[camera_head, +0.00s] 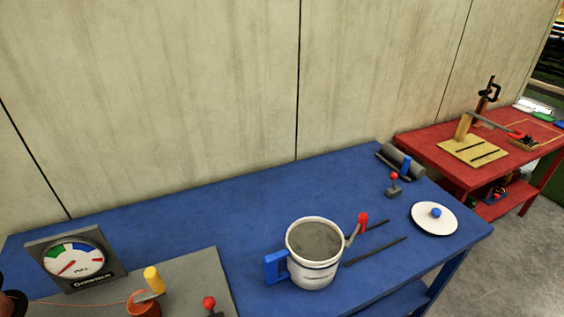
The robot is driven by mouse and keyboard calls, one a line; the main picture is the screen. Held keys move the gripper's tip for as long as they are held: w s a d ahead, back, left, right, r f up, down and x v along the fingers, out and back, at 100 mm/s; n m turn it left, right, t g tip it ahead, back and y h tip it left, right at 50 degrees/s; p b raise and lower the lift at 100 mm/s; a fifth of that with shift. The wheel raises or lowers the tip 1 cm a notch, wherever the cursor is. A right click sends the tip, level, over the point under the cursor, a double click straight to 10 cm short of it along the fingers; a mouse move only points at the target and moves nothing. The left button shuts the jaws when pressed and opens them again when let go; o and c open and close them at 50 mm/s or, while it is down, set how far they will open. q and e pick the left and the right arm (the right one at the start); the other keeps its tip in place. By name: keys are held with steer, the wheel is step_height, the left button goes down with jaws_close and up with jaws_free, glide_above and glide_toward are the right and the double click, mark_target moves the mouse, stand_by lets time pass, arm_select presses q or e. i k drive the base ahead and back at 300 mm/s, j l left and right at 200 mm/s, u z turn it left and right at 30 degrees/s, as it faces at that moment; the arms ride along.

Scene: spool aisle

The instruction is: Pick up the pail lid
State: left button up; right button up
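The pail lid (424,222) is a round white disc with a blue knob in its middle. It lies flat, knob up, near the right end of the blue table (180,218). The white pail (313,268) stands upright and uncovered to the left of the lid, apart from it. The pail has a blue handle on its left, a red-tipped lever at its right, and a grey inside. Neither of my grippers can be made out in the head view.
Two dark strips lie between pail and lid. A red-knobbed lever (393,185) and a grey roller (400,161) are behind the lid. A dial gauge (76,260) and a grey plate with an orange pot (143,305) are at left. A red table (440,165) stands beyond.

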mark_target(434, 217)
steer(key=z, duration=1.45)
